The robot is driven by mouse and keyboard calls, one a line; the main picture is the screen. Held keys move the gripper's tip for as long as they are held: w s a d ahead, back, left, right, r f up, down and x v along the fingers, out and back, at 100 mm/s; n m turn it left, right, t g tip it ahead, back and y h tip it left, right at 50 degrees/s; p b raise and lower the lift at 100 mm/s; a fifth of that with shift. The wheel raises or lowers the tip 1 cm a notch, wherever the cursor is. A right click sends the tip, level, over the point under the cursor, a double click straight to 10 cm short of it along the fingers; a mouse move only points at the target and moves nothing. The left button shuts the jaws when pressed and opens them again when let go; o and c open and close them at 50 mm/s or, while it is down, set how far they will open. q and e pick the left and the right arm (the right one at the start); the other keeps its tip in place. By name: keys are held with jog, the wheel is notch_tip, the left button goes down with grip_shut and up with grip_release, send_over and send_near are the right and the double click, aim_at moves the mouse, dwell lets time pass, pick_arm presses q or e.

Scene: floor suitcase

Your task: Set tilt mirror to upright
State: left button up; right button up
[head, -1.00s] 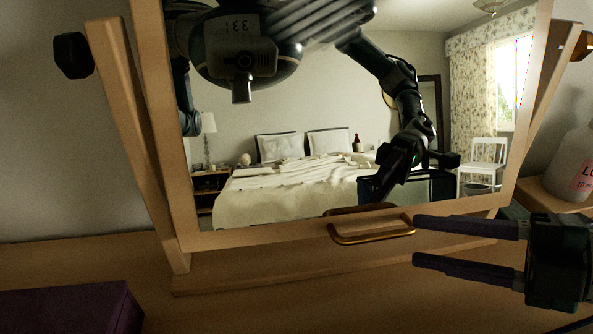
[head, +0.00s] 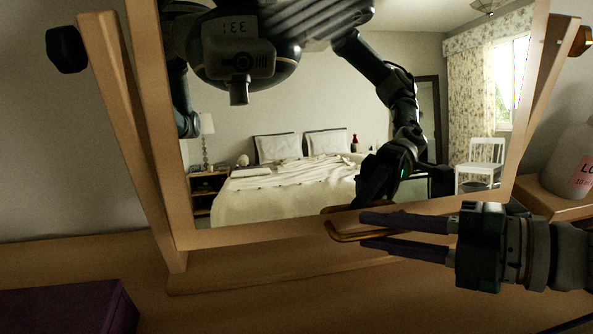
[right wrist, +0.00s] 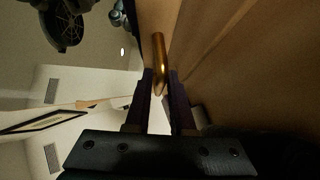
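The tilt mirror (head: 315,236) has a light wooden frame and hangs between two wooden side posts. Its glass leans, with the lower edge toward me. A brass handle (head: 345,238) is on the lower rail. My right gripper (head: 363,233) comes in from the right, with one dark finger above the handle bar and one below it. In the right wrist view the handle (right wrist: 158,62) lies between the two fingertips (right wrist: 160,78), with narrow gaps beside it. The fingers are apart but closer together than before. My left gripper is not directly in view.
A purple box (head: 70,308) lies at the lower left on the wooden tabletop (head: 200,300). A pale bottle (head: 572,170) stands at the right on a wooden ledge. The bed and room show only as a reflection.

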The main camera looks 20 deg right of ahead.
grip_shut()
dwell(1.0)
